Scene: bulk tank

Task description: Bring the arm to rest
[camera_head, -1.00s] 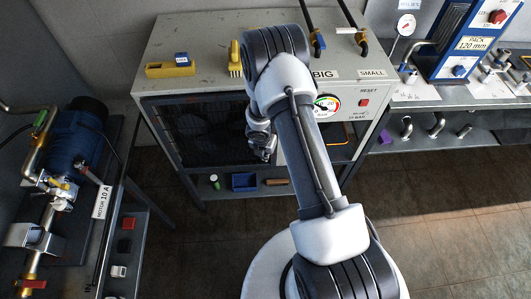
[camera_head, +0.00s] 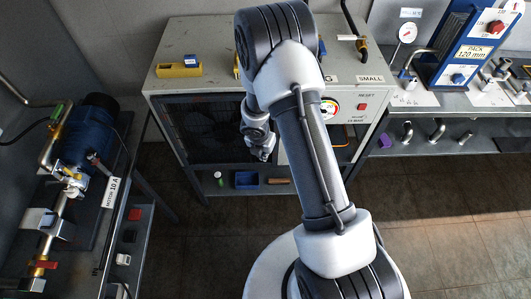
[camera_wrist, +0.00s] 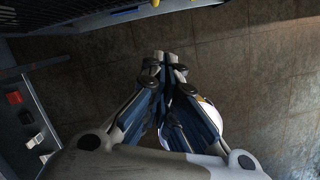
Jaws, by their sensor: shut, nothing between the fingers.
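My arm rises from my base in the head view, bends at a dark elbow and folds down in front of the grey cabinet (camera_head: 185,80). My gripper (camera_head: 262,155) hangs in front of the cabinet's dark front panel. In the wrist view my gripper (camera_wrist: 166,56) has its fingertips together with nothing between them, above the brown tiled floor (camera_wrist: 255,75). My arm hides part of the cabinet's top and gauge.
A motor bench (camera_head: 98,225) stands at the left. A yellow level (camera_head: 180,70) lies on the cabinet top. A low shelf holds a blue bin (camera_head: 246,180). At the right is a bench with a blue plate pack (camera_head: 462,50). Floor (camera_head: 440,200) at the lower right is clear.

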